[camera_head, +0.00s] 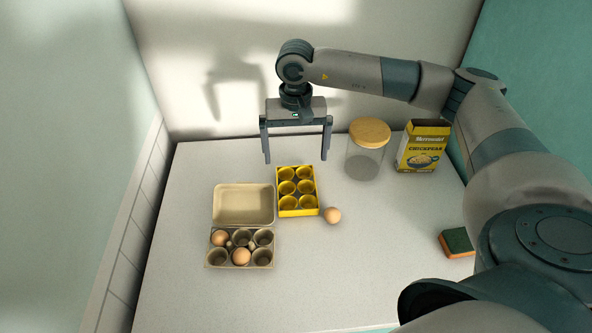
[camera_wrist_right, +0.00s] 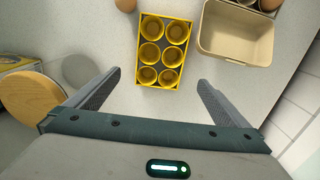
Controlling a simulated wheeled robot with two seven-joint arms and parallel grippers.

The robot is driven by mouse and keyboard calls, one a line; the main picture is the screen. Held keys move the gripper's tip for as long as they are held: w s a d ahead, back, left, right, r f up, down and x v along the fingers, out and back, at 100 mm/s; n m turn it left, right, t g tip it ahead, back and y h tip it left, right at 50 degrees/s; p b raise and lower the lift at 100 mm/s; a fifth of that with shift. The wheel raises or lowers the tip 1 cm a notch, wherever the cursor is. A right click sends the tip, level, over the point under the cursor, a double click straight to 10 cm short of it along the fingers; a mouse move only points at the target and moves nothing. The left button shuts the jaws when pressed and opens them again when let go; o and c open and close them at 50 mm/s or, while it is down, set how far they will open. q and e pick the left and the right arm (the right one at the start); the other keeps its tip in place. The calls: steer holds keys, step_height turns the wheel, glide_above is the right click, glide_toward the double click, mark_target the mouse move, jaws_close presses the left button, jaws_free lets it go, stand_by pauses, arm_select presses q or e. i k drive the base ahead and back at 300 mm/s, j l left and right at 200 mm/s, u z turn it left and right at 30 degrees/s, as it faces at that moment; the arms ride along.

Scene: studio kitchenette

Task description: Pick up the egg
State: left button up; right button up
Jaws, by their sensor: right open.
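A single brown egg (camera_head: 332,215) lies on the white counter just right of the front corner of a yellow six-cup egg holder (camera_head: 297,211). The egg (camera_wrist_right: 126,4) also shows, partly cut off, at the top edge of the right wrist view. All cups of the yellow holder (camera_wrist_right: 163,52) look empty. A beige egg carton (camera_head: 243,205) stands open to the left, with two eggs (camera_head: 241,257) in its cups. My right gripper (camera_head: 296,160) is open and empty, above the counter behind the yellow holder. My left gripper is not in view.
A glass jar with a wooden lid (camera_head: 369,134) and a yellow chickpea box (camera_head: 422,147) stand at the back right. A green and orange sponge (camera_head: 456,242) lies at the right. Walls close in the back and left. The front middle counter is clear.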

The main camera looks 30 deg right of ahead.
mark_target(220, 238)
steer(key=k+j+u, duration=0.1)
steer(key=k+u, duration=0.15)
steer(key=k, duration=0.15)
steer(key=k+j+u, duration=0.2)
steer(key=k, duration=0.15)
steer(key=k+j+u, duration=0.25)
steer(key=k, duration=0.15)
